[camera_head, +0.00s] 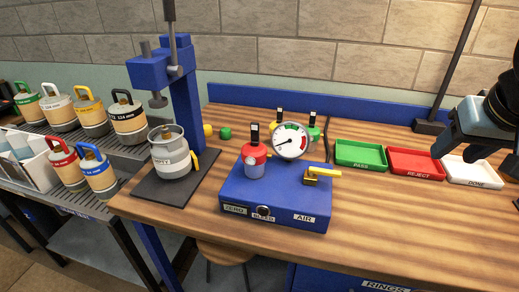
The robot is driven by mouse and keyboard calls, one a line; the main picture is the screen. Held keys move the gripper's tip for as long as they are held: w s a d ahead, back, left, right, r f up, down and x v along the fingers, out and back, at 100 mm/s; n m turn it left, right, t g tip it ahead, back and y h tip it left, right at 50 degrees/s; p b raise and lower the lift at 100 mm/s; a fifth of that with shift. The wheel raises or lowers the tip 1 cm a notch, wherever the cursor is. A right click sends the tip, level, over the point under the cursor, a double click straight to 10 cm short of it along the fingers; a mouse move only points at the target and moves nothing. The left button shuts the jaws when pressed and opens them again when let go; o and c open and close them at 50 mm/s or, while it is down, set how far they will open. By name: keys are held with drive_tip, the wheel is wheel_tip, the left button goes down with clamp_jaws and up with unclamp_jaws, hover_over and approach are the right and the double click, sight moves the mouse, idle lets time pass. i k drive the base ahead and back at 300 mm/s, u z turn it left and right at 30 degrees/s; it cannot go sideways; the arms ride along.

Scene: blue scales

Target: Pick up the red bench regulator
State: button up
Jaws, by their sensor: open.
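The red regulator (255,163) stands upright on the blue test box (273,200), at its left rear. It has a red top and a light grey lower part, with a black tag on top. A round dial gauge (291,141) stands just right of it, also at the box. My gripper (447,146) is at the right edge of the view, above the trays and well to the right of the regulator. It is open, with nothing seen in it.
Two more tagged regulators, yellow (278,119) and green (313,124), stand behind the gauge. Green (360,163), red (416,171) and white (470,180) trays lie right. A grey cylinder (171,157) stands left under a blue press.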

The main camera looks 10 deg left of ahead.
sight(254, 155)
drive_tip(key=k, duration=0.45)
drive_tip(key=z, duration=0.75)
drive_tip(key=k, duration=1.4)
drive_tip(key=u, duration=0.8)
drive_tip(key=i, duration=1)
drive_tip(key=z, duration=0.05)
